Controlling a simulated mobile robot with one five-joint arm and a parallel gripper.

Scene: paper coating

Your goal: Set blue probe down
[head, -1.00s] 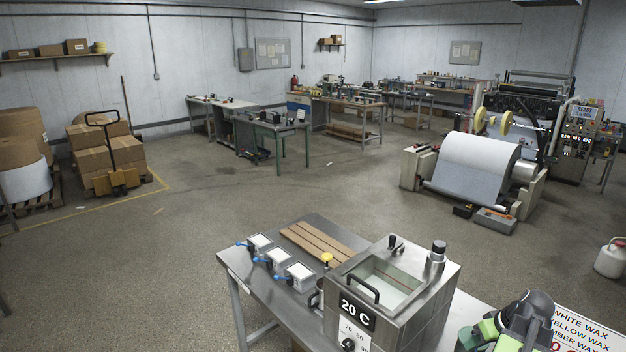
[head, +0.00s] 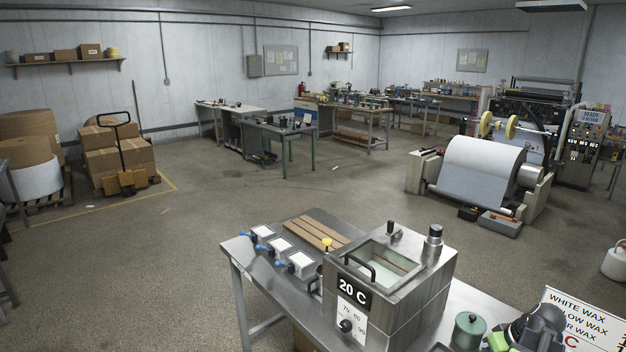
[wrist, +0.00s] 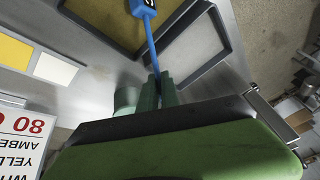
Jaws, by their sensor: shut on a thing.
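The blue probe (wrist: 151,48) shows in the wrist view as a thin blue shaft with a thicker blue head at the top edge. My gripper (wrist: 159,86) is shut on the lower end of the shaft with its green fingers. The probe's head is over or beside a grey-framed tray with an amber surface (wrist: 105,18); I cannot tell whether it touches. In the head view my green and dark arm (head: 525,330) is at the bottom right, and the probe is not visible there.
A second grey-framed tray (wrist: 194,48) is beside the amber one. A green lidded jar (head: 468,333) stands near my arm. The steel tank marked 20 C (head: 400,300) is left of it. A wax sign (head: 580,318) is at right. Open floor lies behind the bench.

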